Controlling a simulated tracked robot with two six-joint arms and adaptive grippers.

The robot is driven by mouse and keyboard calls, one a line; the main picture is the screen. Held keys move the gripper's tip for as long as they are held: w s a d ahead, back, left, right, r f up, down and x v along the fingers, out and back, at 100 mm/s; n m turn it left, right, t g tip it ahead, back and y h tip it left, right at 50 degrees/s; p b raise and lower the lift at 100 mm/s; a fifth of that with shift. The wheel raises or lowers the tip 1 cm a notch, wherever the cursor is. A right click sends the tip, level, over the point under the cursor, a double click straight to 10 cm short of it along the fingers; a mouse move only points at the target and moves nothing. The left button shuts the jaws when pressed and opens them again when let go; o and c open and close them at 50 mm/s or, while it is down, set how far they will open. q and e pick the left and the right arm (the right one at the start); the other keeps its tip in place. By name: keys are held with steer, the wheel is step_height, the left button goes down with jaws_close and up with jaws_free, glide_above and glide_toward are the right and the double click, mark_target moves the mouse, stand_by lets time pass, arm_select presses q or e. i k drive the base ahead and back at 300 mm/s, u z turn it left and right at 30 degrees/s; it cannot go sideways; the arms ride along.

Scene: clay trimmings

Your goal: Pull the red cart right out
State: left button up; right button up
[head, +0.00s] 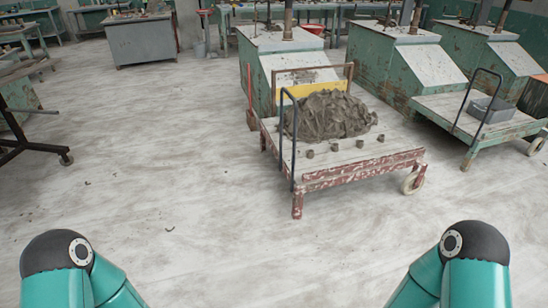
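A heap of grey-brown clay (328,115) and several small lumps lie on the deck. A pale wheel (413,181) shows at its near right corner. Only teal and black links of my two arms show at the bottom left and right. Both grippers are out of view, and nothing of mine touches the cart.
A green cart (478,117) with a grey bin (491,110) stands to the right. Green machines (280,65) stand behind the red cart. A dark stand with a caster (66,159) is at the left edge. The floor ahead and left is clear, apart from small scraps.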

mark_target(316, 122)
steer(key=z, duration=0.35)
steer(key=i, duration=1.6)
steer(key=u, duration=0.35)
steer(key=k, duration=0.5)
steer(key=z, duration=0.1)
steer(key=i, duration=1.25)
steer(key=u, duration=0.55)
